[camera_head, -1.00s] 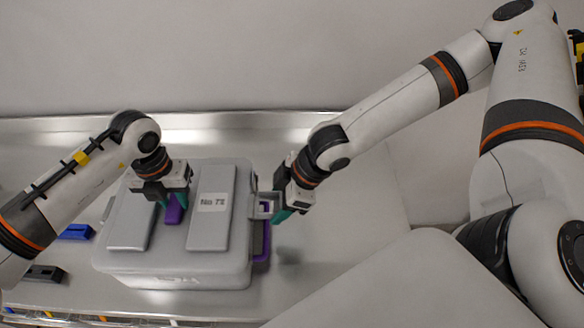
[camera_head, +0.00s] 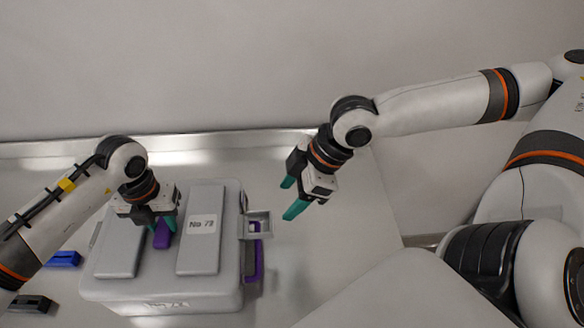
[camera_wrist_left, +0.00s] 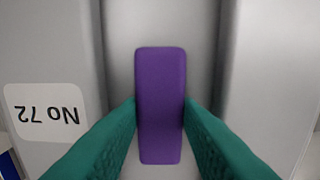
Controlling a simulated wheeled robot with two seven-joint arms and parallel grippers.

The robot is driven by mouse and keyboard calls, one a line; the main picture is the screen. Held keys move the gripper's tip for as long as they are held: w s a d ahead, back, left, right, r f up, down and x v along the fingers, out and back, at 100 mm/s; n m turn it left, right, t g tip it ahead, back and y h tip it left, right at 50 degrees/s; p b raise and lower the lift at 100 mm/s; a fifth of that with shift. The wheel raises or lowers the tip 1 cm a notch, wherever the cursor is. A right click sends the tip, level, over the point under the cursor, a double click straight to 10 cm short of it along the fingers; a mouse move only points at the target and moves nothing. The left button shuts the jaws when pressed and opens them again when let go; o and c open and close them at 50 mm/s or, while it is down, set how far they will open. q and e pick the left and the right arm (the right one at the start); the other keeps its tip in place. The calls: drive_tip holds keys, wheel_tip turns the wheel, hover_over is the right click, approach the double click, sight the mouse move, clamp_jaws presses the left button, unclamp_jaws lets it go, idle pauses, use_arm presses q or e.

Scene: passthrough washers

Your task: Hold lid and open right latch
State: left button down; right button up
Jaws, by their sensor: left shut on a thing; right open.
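The grey box (camera_head: 165,292) stands on the metal table with its lid on. The lid carries two raised panels, one labelled "No 72" (camera_head: 197,250). A purple handle (camera_head: 161,237) sits between the panels. My left gripper (camera_head: 156,224) is shut on this handle; in the left wrist view the green fingers touch both sides of the purple handle (camera_wrist_left: 160,105). The right latch (camera_head: 259,224), a grey frame, sticks outward from the box's right side, above a purple side handle (camera_head: 259,262). My right gripper (camera_head: 290,197) is open and empty, up and right of the latch, apart from it.
A blue block (camera_head: 64,259) and a dark block (camera_head: 31,304) lie on the table left of the box. The table (camera_head: 330,235) right of the box is clear. A wall rises behind the table.

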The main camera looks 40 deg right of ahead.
use_arm(q)
drive_tip(key=c, duration=0.6)
unclamp_jaws()
drive_tip(key=shift+c, duration=0.2)
drive_tip(key=shift+w+r+p, duration=0.1)
drive_tip(key=shift+r+p, duration=0.35)
drive_tip(key=shift+r, duration=0.6)
drive_tip(key=shift+r+p, duration=0.45)
drive_tip(key=shift+r, duration=0.75)
drive_tip(key=shift+o, duration=1.1)
drive_tip(key=shift+r, duration=0.3)
drive_tip(key=shift+d+r+p, duration=0.1)
drive_tip(key=shift+r+p, duration=0.3)
drive_tip(key=shift+r, duration=0.6)
